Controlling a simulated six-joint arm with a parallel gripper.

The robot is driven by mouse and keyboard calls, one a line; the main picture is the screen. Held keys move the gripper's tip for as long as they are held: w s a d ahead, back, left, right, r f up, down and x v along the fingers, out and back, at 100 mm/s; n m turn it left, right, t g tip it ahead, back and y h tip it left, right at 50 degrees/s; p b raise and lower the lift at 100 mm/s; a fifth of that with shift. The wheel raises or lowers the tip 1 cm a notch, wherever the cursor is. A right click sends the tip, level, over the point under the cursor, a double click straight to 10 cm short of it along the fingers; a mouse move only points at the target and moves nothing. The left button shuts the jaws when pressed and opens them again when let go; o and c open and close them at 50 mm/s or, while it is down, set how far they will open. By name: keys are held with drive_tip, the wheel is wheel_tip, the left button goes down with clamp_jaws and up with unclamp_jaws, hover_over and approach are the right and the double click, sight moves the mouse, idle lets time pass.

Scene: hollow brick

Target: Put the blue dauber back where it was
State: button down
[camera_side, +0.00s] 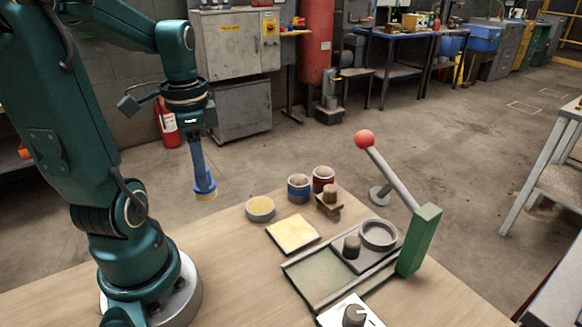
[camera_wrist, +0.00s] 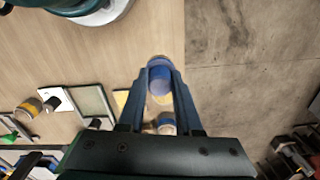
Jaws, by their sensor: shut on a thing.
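The blue dauber (camera_side: 205,187) has a tan pad at its lower end. My gripper (camera_side: 199,160) is shut on it and holds it in the air, pad down, left of the round dish and the cups. In the wrist view the dauber (camera_wrist: 160,76) sits between my fingertips (camera_wrist: 161,68). A blue-banded cup (camera_side: 299,188) stands at the table's far edge, apart from the dauber; it also shows low between my fingers in the wrist view (camera_wrist: 167,124). Beside it stands a red-banded cup (camera_side: 323,178). The cups' insides are hard to make out.
A round dish with a yellowish fill (camera_side: 260,209) stands left of the cups. Nearby are a wooden stamp (camera_side: 329,201), a square yellow pad (camera_side: 293,234), and a press with a green post (camera_side: 418,240) and a raised red-balled lever (camera_side: 390,175). The table's left front is bare.

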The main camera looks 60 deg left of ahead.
drive_tip(key=w+d+f, duration=0.1)
drive_tip(key=w+d, duration=0.1)
drive_tip(key=w+d+f, duration=0.1)
drive_tip(key=d+f, duration=0.1)
drive_tip(key=w+d+f, duration=0.2)
drive_tip(key=d, duration=0.1)
drive_tip(key=shift+w+f, duration=0.2)
drive_tip(key=shift+w, duration=0.1)
drive_tip(key=shift+f, duration=2.05)
drive_tip(key=shift+f, duration=0.15)
drive_tip(key=c, duration=0.6)
unclamp_jaws()
